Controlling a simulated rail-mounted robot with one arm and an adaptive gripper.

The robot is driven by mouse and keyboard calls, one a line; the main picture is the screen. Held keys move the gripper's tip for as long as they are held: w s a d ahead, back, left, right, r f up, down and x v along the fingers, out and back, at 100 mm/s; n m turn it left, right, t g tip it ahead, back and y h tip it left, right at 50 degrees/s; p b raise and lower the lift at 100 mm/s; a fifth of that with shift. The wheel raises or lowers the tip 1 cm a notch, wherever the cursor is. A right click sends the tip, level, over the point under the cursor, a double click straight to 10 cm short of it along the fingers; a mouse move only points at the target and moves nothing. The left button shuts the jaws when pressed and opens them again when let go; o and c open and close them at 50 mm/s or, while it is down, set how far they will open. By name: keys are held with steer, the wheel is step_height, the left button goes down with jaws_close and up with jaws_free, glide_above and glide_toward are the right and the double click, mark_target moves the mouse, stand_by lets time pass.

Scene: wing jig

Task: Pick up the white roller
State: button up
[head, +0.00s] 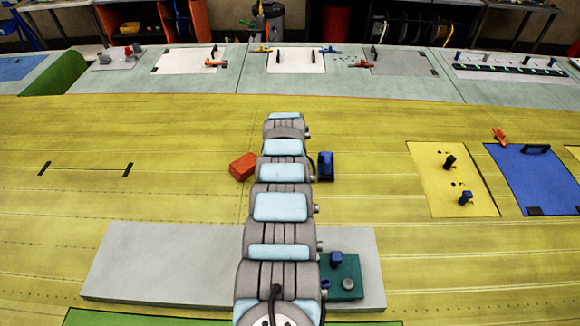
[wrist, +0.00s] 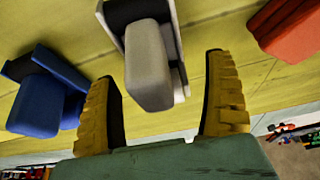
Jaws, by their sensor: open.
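The white roller (wrist: 149,68) shows in the wrist view as a pale, rounded block with a black and grey upper part. It appears ahead of and partly between the two yellow fingers of my gripper (wrist: 160,68). The fingers are spread apart with visible gaps on both sides of it, and I see no contact. How far it is from the fingertips is hard to tell. In the head view my arm hides both the white roller and my gripper.
A blue tool (head: 325,166) stands right of my arm and an orange-red block (head: 243,167) left; the wrist view shows the blue one (wrist: 40,100) left and the orange-red one (wrist: 290,28) right. Yellow panel (head: 150,200) surface around them is mostly clear.

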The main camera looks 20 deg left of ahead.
steer(key=c, duration=1.4)
steer(key=shift+o, duration=0.2)
steer(key=shift+r, duration=0.1)
steer(key=shift+r, duration=1.25)
steer(key=shift+r+b, duration=0.9)
steer(key=shift+r, duration=2.8)
steer(key=o, duration=0.4)
steer(key=shift+c, duration=0.9)
